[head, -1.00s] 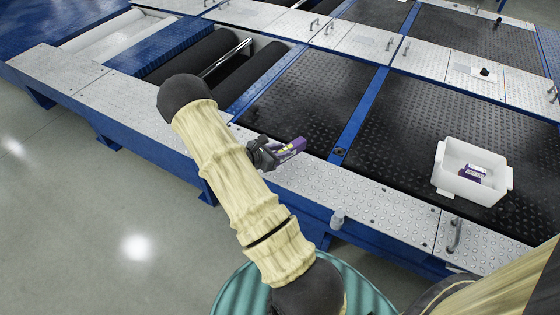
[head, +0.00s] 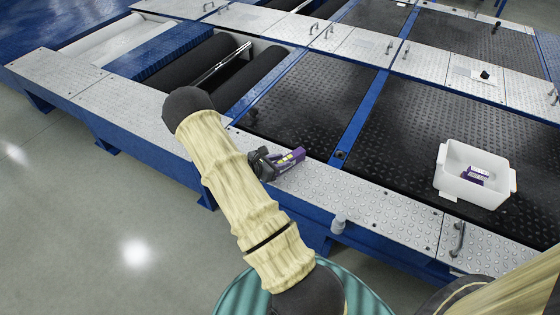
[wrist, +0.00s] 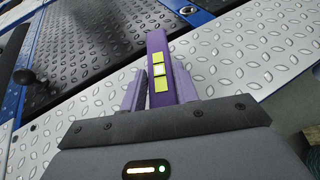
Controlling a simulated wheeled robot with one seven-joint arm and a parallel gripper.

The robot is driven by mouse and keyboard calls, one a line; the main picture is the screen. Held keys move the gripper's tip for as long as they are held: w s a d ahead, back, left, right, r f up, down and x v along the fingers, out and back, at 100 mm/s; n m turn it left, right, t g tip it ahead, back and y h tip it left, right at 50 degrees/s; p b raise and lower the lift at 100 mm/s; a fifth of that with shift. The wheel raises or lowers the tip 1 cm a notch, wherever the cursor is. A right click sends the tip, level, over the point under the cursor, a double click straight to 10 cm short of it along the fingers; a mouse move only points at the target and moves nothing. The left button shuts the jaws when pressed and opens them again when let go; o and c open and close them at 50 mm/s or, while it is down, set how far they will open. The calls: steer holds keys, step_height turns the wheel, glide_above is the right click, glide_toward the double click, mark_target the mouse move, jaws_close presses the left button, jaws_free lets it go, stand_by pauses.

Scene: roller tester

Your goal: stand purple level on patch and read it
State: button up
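The purple level (head: 291,160) is a small bar with yellow marks, held in my gripper (head: 268,163) over the silver tread-plate walkway. The wrist view shows the level (wrist: 158,68) between the two fingers of my gripper (wrist: 159,92), with yellow pads and a small bright window on its face. The gripper is shut on it. Whether the level touches the plate cannot be told. I cannot pick out a clearly marked patch; a dull dark smudge shows on the plate in the wrist view (wrist: 92,32).
A white bin (head: 474,190) at the right holds a purple and white item (head: 475,174). A black knob (head: 252,114) stands by the dark plate's left edge, near the rollers (head: 252,82).

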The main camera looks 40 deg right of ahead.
steer(key=o, duration=0.4)
steer(key=shift+c, duration=0.2)
steer(key=shift+r, duration=0.15)
steer(key=shift+a+r, duration=0.15)
steer(key=shift+a, duration=0.05)
steer(key=p+v, duration=0.4)
steer(key=v, duration=0.7)
steer(key=shift+a, duration=0.3)
steer(key=s+a+r+m+t+y, duration=0.1)
steer(key=s+a+r+m+y, duration=0.5)
steer(key=a+r+m, duration=0.2)
steer(key=s+a+r+m+t+y, duration=0.1)
steer(key=s+a+r+m+y, duration=0.6)
steer(key=r+m, duration=0.3)
steer(key=shift+a+r+t, duration=0.25)
steer(key=shift+a+t, duration=0.05)
steer(key=shift+a, duration=0.25)
